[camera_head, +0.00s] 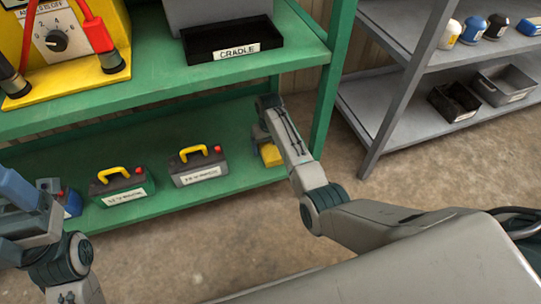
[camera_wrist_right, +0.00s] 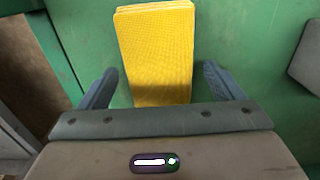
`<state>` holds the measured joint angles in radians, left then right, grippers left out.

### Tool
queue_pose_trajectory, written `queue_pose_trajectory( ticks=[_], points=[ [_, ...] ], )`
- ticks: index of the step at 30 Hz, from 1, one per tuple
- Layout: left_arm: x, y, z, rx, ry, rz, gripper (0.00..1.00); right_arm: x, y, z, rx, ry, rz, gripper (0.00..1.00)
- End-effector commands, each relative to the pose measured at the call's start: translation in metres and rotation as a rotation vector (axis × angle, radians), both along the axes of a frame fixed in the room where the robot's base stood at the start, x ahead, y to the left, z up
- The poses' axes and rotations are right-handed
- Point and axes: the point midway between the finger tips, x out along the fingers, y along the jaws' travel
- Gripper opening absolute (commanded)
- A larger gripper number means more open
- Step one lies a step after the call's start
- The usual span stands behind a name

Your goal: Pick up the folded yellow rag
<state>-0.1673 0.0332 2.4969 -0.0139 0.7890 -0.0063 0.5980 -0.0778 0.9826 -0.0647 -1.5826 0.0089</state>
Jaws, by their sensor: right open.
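The folded yellow rag (camera_wrist_right: 154,50) lies flat on the green lower shelf (camera_wrist_right: 225,25). In the head view a part of the rag (camera_head: 270,154) shows beside my right forearm, near the right end of that shelf. In the right wrist view my right gripper (camera_wrist_right: 160,85) is open, with one finger on each side of the rag's near end and a gap on both sides.
Two batteries with yellow handles (camera_head: 122,185) (camera_head: 198,165) stand on the lower shelf, left of the rag. A green post (camera_head: 333,80) rises close to my right arm. A black cradle tray (camera_head: 232,40) sits on the upper shelf. A grey rack (camera_head: 400,105) with bins stands right.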

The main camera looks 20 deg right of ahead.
Motion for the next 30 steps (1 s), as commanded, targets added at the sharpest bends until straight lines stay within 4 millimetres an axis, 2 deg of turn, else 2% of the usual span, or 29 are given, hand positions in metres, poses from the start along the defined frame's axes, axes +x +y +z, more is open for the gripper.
queue_pose_trajectory(
  ticks=[1,8,15,17,25,30],
  points=[
    [0.001,0.0,-0.004,-0.002,0.002,0.002,0.83,0.0,0.0,-0.007,0.0,0.001,0.0,0.87],
    [-0.001,0.0,0.0,-0.014,-0.005,0.007,0.83,0.0,0.0,-0.006,0.0,-0.001,0.0,0.87],
    [-0.002,0.0,0.001,-0.014,-0.012,0.006,0.83,0.0,0.0,-0.006,0.0,-0.001,0.0,0.4],
    [-0.002,0.0,0.001,-0.013,-0.012,0.006,0.83,0.0,0.0,-0.006,0.0,-0.001,0.0,0.35],
    [0.0,0.0,0.002,-0.006,-0.007,0.004,0.83,0.0,0.0,-0.004,0.0,-0.001,0.0,0.35],
    [0.001,0.0,0.008,-0.001,-0.003,-0.001,0.83,0.001,0.0,0.009,0.001,-0.002,0.0,0.35]
  ],
)
